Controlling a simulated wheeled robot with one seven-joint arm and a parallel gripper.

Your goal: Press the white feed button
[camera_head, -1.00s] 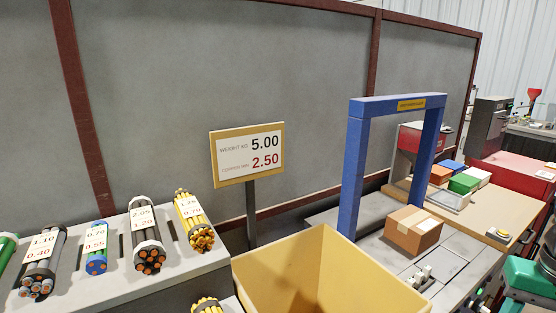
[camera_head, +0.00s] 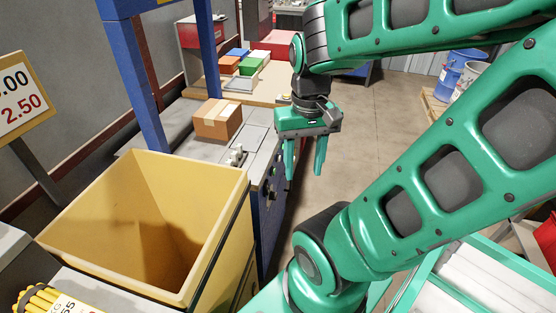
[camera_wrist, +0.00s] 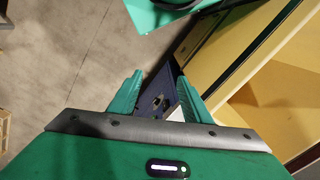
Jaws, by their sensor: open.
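My gripper (camera_head: 304,172) hangs with its fingers pointing down, open and empty, just right of the conveyor bench's dark blue side panel (camera_head: 266,205). In the wrist view my gripper (camera_wrist: 160,82) has its two green fingers spread. Dark blue panel with small fittings (camera_wrist: 157,101) shows between and beyond them. I cannot clearly pick out the white feed button. Small controls on the side panel (camera_head: 271,174) are too small to tell apart. A small pale-topped fitting (camera_head: 283,99) at the wooden table's edge is partly hidden by my gripper.
A large yellow bin (camera_head: 98,207) stands at the front left, beside the bench. A cardboard box (camera_head: 218,119) sits on the conveyor under the blue frame (camera_head: 134,75). Small switches (camera_head: 237,155) stand on the bench top. Open floor (camera_head: 385,125) lies to the right.

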